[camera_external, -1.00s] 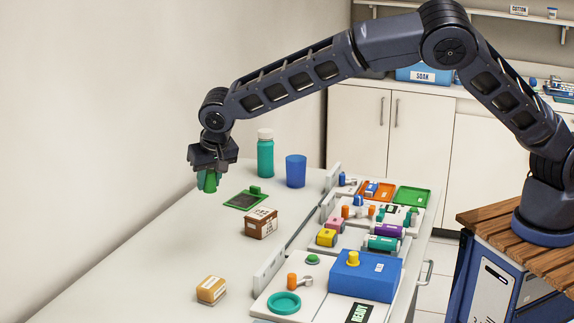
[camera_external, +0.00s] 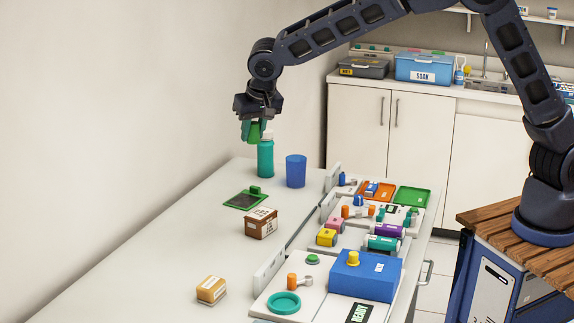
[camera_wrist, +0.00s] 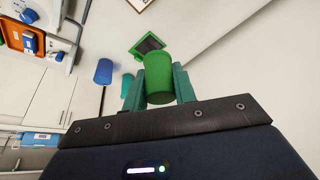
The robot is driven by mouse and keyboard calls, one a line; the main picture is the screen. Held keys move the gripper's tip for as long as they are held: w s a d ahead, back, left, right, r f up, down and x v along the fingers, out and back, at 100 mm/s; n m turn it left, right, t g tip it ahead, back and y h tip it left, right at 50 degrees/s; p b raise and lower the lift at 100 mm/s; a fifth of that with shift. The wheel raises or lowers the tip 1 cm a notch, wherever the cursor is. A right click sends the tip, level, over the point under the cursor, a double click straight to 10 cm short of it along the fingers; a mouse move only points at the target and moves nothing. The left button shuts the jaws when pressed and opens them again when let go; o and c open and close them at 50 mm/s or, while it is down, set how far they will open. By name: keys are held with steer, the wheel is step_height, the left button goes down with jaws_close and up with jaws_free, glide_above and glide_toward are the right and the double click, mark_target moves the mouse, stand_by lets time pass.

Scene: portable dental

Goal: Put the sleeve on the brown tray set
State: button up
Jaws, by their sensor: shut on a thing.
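My gripper (camera_external: 254,131) is shut on a green cylinder (camera_wrist: 159,78) and holds it up in the air, in front of the teal bottle's white cap in the external view. The teal fingers sit on both sides of it in the wrist view. I cannot tell for sure whether this cylinder is the sleeve. A brown box (camera_external: 261,223) with a white label stands on the table. An orange-brown tray (camera_external: 365,195) with a blue item in it lies at the right, beside a green tray (camera_external: 412,196). I cannot tell which is the brown tray set.
A teal bottle (camera_external: 265,159) and a blue cup (camera_external: 296,171) stand at the table's back. A flat dark panel with green edges (camera_external: 244,199) and a tan box (camera_external: 211,290) lie on the table. A blue box (camera_external: 366,276) is front right. The left table area is clear.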

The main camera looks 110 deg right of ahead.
mark_target(258, 210)
steer(key=shift+s+r, duration=0.15)
steer(key=shift+s, duration=0.55)
step_height(258, 210, down, 20)
steer(key=shift+r, duration=0.1)
steer(key=shift+f, duration=0.2)
steer(key=o, duration=0.9)
steer(key=shift+o, duration=0.2)
